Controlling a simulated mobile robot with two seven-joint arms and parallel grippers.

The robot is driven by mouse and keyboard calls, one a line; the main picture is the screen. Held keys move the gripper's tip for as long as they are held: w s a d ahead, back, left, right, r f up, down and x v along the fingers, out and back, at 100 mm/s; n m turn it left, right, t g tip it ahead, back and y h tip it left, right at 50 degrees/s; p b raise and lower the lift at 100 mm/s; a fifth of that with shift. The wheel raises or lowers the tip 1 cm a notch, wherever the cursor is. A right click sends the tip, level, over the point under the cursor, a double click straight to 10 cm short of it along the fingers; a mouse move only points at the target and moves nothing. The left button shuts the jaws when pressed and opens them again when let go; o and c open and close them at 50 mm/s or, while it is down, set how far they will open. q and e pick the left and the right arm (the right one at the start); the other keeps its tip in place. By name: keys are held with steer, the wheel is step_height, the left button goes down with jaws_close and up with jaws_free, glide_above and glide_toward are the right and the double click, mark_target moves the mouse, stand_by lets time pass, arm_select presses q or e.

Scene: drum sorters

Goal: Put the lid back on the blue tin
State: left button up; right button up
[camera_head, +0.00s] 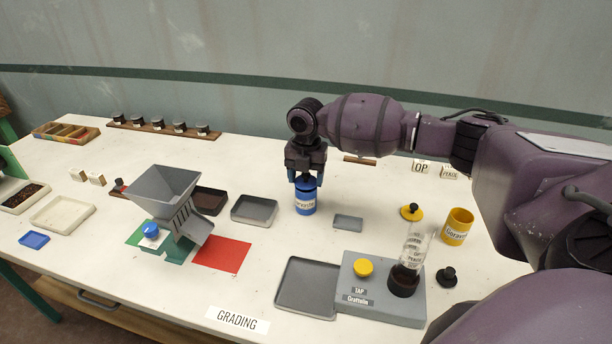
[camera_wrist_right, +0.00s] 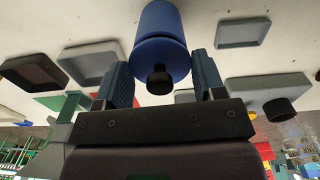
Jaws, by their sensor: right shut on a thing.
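The blue tin (camera_head: 305,208) stands upright on the white table near the middle, with a white label on its side. A blue lid with a black knob (camera_wrist_right: 160,80) is at the tin's mouth, in line with it; I cannot tell whether it is fully seated. My right gripper (camera_head: 306,177) points down over the tin, its fingers on both sides of the lid and shut on it. In the right wrist view the two fingers (camera_wrist_right: 162,85) flank the blue lid and its knob. My left gripper is not in view.
A grey tray (camera_head: 254,210) stands left of the tin, and a small grey tray (camera_head: 348,222) right of it. A yellow tin (camera_head: 457,227) and its yellow lid (camera_head: 411,212) are further right. A grey hopper (camera_head: 165,190) stands left. A grey tap block (camera_head: 385,298) is in front.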

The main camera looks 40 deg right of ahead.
steer(key=shift+p, duration=0.45)
stand_by(1.1)
steer(key=shift+f, duration=0.15)
stand_by(1.2)
steer(key=shift+p, duration=0.4)
stand_by(0.6)
steer(key=o, duration=1.1)
